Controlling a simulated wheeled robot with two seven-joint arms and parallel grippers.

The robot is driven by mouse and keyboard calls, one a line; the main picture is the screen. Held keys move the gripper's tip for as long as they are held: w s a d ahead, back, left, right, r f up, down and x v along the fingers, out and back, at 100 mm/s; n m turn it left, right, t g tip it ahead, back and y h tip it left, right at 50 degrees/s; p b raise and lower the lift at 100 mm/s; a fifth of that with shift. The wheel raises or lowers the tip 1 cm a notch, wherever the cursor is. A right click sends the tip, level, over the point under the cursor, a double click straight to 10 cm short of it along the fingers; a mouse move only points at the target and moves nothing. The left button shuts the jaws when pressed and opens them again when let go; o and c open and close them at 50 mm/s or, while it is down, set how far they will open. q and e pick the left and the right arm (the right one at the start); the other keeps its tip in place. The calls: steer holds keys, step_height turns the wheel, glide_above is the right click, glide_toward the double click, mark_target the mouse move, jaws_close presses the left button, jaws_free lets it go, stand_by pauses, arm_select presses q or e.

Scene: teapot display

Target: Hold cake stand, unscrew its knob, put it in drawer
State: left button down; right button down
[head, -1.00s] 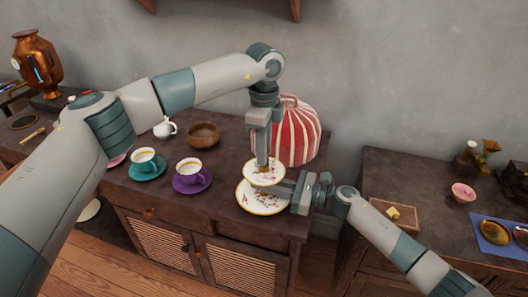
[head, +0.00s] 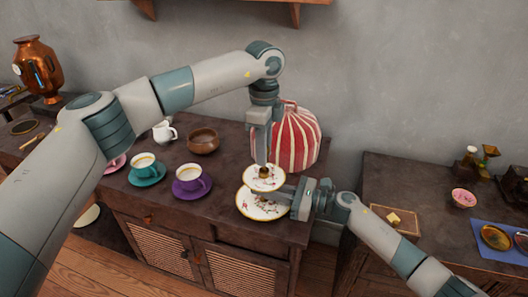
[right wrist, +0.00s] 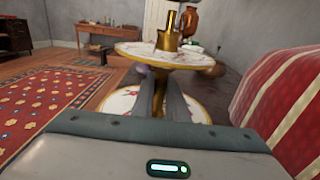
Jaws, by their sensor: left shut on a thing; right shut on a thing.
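The cake stand has a small upper plate (head: 252,184) and a larger lower plate (head: 262,212), both white with flowers and gold rims. It stands upright near the cabinet's front right. Its gold knob (head: 264,173) tops the upper plate and shows larger in the right wrist view (right wrist: 171,42). My left gripper (head: 263,163) points down from above, shut on the knob; its fingertips are small in view. My right gripper (head: 285,191) reaches in from the right, between the plates.
A red-and-white striped tea cosy (head: 292,138) stands close behind the stand. A purple cup (head: 189,178), a teal cup (head: 144,166) and a wooden bowl (head: 203,141) sit to the left. The dark cabinet (head: 225,228) has woven-front doors. A second cabinet (head: 415,185) stands right, past a gap.

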arm_select(q)
steer(key=shift+r, duration=1.75)
arm_select(e)
steer(key=c, duration=1.7)
jaws_free()
steer(key=shift+o, duration=0.2)
steer(key=shift+d, duration=0.1)
steer(key=shift+v, duration=3.7)
arm_select(q)
steer(key=shift+s, duration=0.1)
arm_select(e)
steer(key=shift+s, duration=0.1)
